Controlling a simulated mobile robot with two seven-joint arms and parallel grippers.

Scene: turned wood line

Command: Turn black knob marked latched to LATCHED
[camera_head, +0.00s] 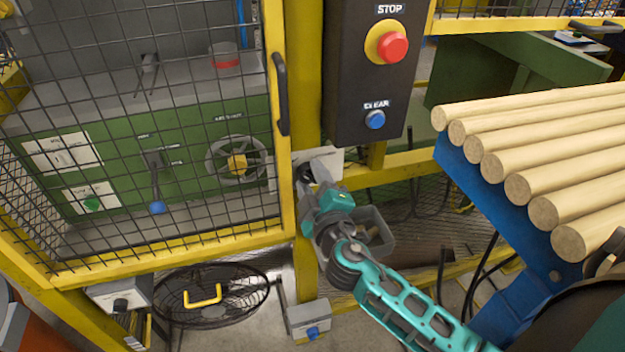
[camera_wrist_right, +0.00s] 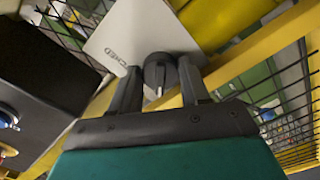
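The black knob (camera_wrist_right: 160,75) is round with a pale pointer line and sits on a light grey plate (camera_wrist_right: 130,35). Part of a label ending in "CHED" shows on that plate. In the head view the grey box (camera_head: 322,160) is on the yellow post, and my right gripper (camera_head: 308,176) is at its front, hiding most of the knob. In the right wrist view the fingers of my right gripper (camera_wrist_right: 158,82) stand apart on either side of the knob, with a small gap at the left finger. My left gripper is not in view.
A black panel with a red STOP button (camera_head: 393,47) and blue CLEAR button (camera_head: 375,120) is above. A yellow mesh gate (camera_head: 275,130) stands at left. Wooden rods (camera_head: 540,150) lie on a blue rack at right. A grey bin (camera_head: 375,235) is behind my wrist.

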